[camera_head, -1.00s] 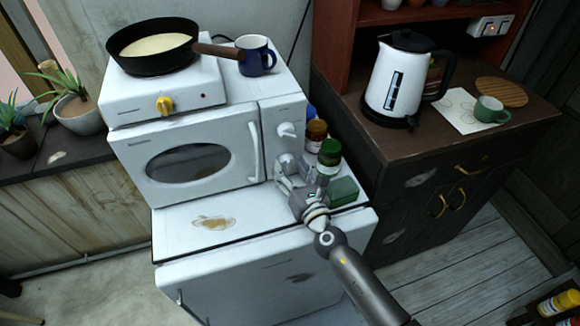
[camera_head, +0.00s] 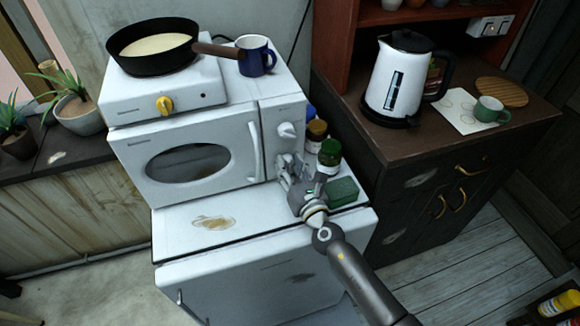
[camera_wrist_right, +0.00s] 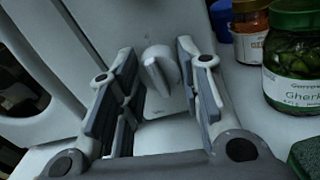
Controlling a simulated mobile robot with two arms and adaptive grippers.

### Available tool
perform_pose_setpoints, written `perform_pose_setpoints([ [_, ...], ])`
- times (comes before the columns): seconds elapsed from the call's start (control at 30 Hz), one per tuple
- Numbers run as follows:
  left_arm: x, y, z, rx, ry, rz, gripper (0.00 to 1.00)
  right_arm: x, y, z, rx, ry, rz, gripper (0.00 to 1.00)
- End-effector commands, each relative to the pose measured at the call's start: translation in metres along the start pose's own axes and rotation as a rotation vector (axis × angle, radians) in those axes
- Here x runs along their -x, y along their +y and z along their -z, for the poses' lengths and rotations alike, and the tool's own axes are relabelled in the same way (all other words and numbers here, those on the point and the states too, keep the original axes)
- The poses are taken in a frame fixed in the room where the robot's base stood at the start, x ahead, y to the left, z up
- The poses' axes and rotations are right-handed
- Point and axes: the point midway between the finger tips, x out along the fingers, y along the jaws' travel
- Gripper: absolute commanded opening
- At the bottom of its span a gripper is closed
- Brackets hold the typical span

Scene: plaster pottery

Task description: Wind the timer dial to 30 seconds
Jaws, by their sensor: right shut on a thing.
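The white microwave (camera_head: 187,160) has a dial panel at its right side. Its upper dial (camera_head: 287,130) is in plain view. My right gripper (camera_head: 286,168) is at the lower part of this panel and hides the lower dial in the head view. In the right wrist view a whitish dial (camera_wrist_right: 161,70) with a raised grip ridge is between the two fingers of my right gripper (camera_wrist_right: 155,62), which is shut on it. The dial's scale marks are too small to read. My left gripper is not in view.
A hot plate (camera_head: 190,90) with a frying pan (camera_head: 152,62) and a blue mug (camera_head: 256,62) stand on the microwave.

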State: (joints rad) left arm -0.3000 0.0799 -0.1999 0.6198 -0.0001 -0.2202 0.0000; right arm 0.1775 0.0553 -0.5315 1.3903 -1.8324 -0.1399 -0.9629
Motion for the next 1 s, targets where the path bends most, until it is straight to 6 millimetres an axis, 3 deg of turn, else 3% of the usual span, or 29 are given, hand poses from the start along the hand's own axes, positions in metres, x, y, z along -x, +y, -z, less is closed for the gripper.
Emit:
perform_pose_setpoints([
  [0.37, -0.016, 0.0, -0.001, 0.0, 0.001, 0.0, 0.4, 0.0, -0.001, 0.003, -0.183, -0.013, -0.002, 0.09],
  [1.0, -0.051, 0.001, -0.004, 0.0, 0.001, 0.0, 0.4, 0.0, 0.0, 0.004, -0.762, -0.051, -0.01, 0.09],
])
